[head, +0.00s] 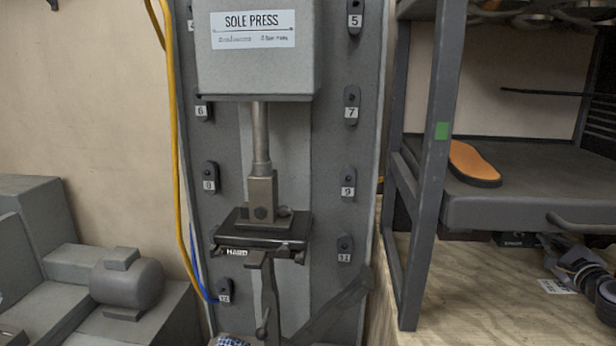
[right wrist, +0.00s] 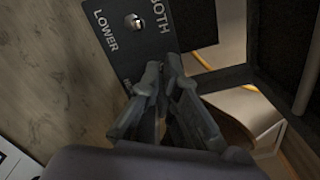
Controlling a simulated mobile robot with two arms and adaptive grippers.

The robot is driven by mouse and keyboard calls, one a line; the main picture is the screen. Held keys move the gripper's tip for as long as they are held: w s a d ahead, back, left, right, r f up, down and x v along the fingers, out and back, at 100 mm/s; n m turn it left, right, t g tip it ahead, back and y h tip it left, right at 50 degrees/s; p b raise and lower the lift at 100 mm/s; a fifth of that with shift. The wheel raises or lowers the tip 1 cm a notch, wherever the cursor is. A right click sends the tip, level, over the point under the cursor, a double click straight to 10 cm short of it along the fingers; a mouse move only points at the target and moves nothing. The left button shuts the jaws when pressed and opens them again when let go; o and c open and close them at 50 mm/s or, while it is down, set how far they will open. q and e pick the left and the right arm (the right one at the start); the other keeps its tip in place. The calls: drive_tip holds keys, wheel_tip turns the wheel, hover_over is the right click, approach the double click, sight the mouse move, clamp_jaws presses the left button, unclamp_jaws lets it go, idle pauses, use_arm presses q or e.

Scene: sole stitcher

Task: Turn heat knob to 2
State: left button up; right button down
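The heat knob cannot be made out in either view. In the right wrist view a dark control panel (right wrist: 168,22) carries a round metal switch (right wrist: 135,23) and the words LOWER and BOTH. More lettering on it is partly hidden by my fingers. My right gripper (right wrist: 163,68) points at the panel's lower edge, its two fingertips close together with nothing visible between them. In the head view the right gripper (head: 548,244) is under the shelf at the right, beside a small dark panel (head: 514,240) with white letters. My left gripper is out of view.
An orange sole (head: 472,160) lies on the dark shelf (head: 545,175) above my right gripper. A grey rack post (head: 432,170) stands to its left. The sole press (head: 258,60) is at the middle. The wooden top (head: 475,300) below is mostly clear.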

drive_tip(key=shift+d+r, duration=0.2)
drive_tip(key=shift+d+r, duration=0.1)
drive_tip(key=shift+d, duration=0.05)
idle(0.6)
drive_tip(key=shift+r+p, duration=0.1)
drive_tip(key=shift+p, duration=0.2)
drive_tip(key=shift+w+r+p, duration=0.1)
drive_tip(key=shift+r+p, duration=0.05)
drive_tip(key=shift+p, duration=0.35)
drive_tip(key=shift+s+a+f, duration=0.25)
drive_tip(key=shift+s+f, duration=0.05)
drive_tip(key=shift+s, duration=0.3)
drive_tip(key=s, duration=0.4)
drive_tip(key=shift+s+a, duration=0.25)
drive_tip(key=shift+a, duration=0.05)
drive_tip(key=shift+w, duration=0.1)
drive_tip(key=shift+f, duration=0.1)
